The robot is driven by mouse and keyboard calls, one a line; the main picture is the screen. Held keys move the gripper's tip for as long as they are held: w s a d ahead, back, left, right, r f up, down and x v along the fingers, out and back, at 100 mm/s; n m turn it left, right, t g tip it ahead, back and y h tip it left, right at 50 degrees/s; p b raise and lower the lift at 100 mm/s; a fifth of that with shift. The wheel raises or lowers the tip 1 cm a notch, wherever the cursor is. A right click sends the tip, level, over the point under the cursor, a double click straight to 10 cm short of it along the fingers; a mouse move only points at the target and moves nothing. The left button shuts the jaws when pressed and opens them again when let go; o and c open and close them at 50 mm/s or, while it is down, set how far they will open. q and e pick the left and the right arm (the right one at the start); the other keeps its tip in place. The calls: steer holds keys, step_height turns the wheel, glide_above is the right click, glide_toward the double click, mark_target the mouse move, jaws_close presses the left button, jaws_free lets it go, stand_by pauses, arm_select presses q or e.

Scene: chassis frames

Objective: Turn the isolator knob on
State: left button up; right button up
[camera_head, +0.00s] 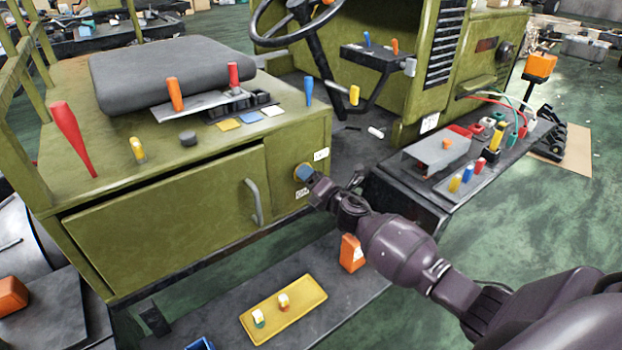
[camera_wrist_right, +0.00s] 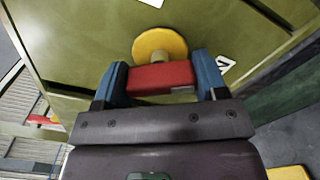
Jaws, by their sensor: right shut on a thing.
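The isolator knob shows in the right wrist view as a red bar handle (camera_wrist_right: 160,78) in front of a round yellow disc (camera_wrist_right: 160,44) on the green panel. The bar lies roughly crosswise in that view. My right gripper (camera_wrist_right: 161,70) has its two blue fingers on either end of the red bar and is shut on it. In the head view my right gripper (camera_head: 306,174) is at the right end of the green cabinet's front and hides most of the knob. A white label (camera_head: 321,155) sits above it and an ON label (camera_head: 302,193) below it. My left gripper is not in view.
The green cabinet (camera_head: 180,205) has a grey door handle (camera_head: 254,202) left of the knob. Several coloured levers and a black seat cushion (camera_head: 170,70) are on top. A low dark step with a yellow tray (camera_head: 283,308) lies below. A dark side shelf (camera_head: 405,195) is to the right.

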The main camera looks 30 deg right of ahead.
steer(key=shift+m, duration=0.9)
steer(key=m+p, duration=0.1)
steer(key=m, duration=0.2)
steer(key=shift+m, duration=0.5)
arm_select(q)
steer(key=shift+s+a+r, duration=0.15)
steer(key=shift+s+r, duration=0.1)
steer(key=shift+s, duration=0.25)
arm_select(e)
steer(key=shift+m, duration=0.3)
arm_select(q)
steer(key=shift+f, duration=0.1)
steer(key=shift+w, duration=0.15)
arm_select(e)
steer(key=o, duration=0.9)
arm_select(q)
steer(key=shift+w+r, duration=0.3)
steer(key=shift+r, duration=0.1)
arm_select(e)
steer(key=shift+o, duration=0.2)
